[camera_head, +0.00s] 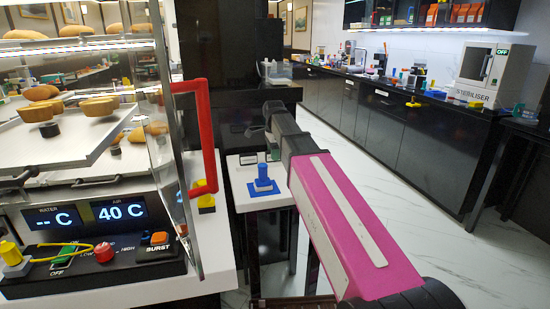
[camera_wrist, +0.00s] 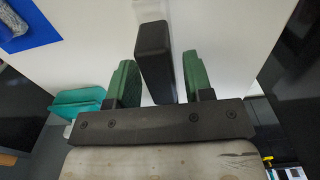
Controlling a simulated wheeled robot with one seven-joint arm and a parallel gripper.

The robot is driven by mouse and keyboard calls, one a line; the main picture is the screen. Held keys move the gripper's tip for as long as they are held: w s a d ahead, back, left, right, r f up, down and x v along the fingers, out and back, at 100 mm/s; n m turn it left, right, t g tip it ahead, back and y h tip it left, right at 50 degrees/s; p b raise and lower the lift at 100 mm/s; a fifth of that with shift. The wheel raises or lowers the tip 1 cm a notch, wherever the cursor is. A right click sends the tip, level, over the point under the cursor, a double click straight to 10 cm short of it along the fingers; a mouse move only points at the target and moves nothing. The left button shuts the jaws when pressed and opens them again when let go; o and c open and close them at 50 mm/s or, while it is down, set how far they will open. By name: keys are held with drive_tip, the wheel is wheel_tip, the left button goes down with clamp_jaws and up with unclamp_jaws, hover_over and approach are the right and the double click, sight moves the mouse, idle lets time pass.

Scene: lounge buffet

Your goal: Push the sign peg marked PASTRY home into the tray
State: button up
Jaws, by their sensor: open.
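My gripper (camera_wrist: 158,82) has two green fingers, spread apart, in the wrist view. An upright black block (camera_wrist: 152,50) shows between the fingers, close to the left one, over a white surface; I cannot tell if it touches. No PASTRY marking is readable on it. In the head view my gripper (camera_head: 262,138) points down over a small white stand. A small dark-edged plate (camera_head: 248,158) shows just below it, its lettering too small to read. I cannot tell which tray the peg belongs to, nor how deep it sits.
A blue peg on a blue base (camera_head: 263,185) stands on the white stand (camera_head: 245,207). A teal piece (camera_wrist: 78,104) lies left of my fingers. The glass food case with a red handle (camera_head: 208,135) is close on the left. Open marble floor lies to the right.

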clamp_jaws()
drive_tip(key=shift+r, duration=2.2)
